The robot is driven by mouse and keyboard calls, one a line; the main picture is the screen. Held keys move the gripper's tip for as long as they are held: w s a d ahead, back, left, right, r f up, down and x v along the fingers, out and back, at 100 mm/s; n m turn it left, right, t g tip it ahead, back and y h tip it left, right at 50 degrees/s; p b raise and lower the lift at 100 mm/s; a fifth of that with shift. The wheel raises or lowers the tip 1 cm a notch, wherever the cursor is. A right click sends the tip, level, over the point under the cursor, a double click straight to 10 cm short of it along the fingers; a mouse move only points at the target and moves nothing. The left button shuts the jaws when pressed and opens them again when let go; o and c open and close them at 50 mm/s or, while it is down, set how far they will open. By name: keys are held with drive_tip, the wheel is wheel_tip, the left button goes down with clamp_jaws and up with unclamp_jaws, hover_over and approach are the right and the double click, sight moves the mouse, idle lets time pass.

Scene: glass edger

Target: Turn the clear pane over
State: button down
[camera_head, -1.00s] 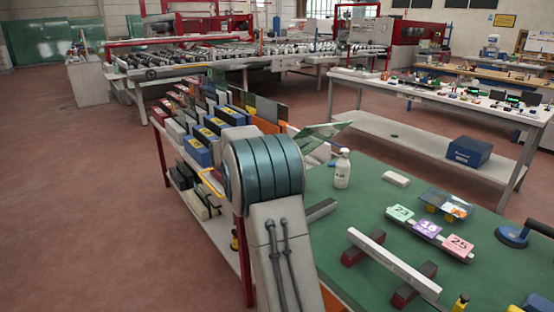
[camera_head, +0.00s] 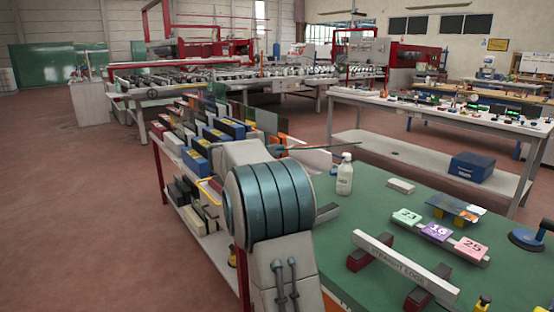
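A thin pane, which I take to be the clear pane (camera_head: 325,147), is in the air beyond my arm, above the back left of the green table (camera_head: 390,178). I see it almost edge-on, as a narrow greenish and reddish line, roughly level. My gripper (camera_head: 281,149) is at its left end, mostly hidden behind my arm; its fingers do not show clearly. The pane turns along with my arm, so it appears held. A bluish see-through plate (camera_head: 455,206) lies on yellow supports at the right of the table.
A white bottle (camera_head: 344,175) stands near the pane, with a white block (camera_head: 401,186) beside it. Number cards (camera_head: 437,231), a straight edge (camera_head: 404,266) on red blocks and a blue suction cup (camera_head: 527,239) are on the table. A rack of panes and boxes (camera_head: 205,140) is at left.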

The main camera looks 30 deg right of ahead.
drive_tip(key=shift+f+m+h+b, duration=0.1)
drive_tip(key=shift+f+m+b, duration=0.45)
drive_tip(key=shift+f+b, duration=2.3)
drive_tip(key=shift+f+m+h+b, duration=0.1)
drive_tip(key=shift+f+m+b, duration=0.4)
drive_tip(key=shift+f+b, duration=2.35)
drive_tip(key=shift+f+m+h+b, duration=0.1)
drive_tip(key=shift+f+m+b, duration=0.45)
drive_tip(key=shift+f+b, duration=2.3)
drive_tip(key=shift+f, duration=0.8)
drive_tip(key=c, duration=1.6)
unclamp_jaws()
drive_tip(key=shift+o, duration=0.2)
drive_tip(key=shift+f, duration=0.15)
drive_tip(key=p+v, duration=0.3)
drive_tip(key=v, duration=1.1)
drive_tip(key=shift+s+d+f, duration=0.1)
drive_tip(key=shift+s, duration=0.05)
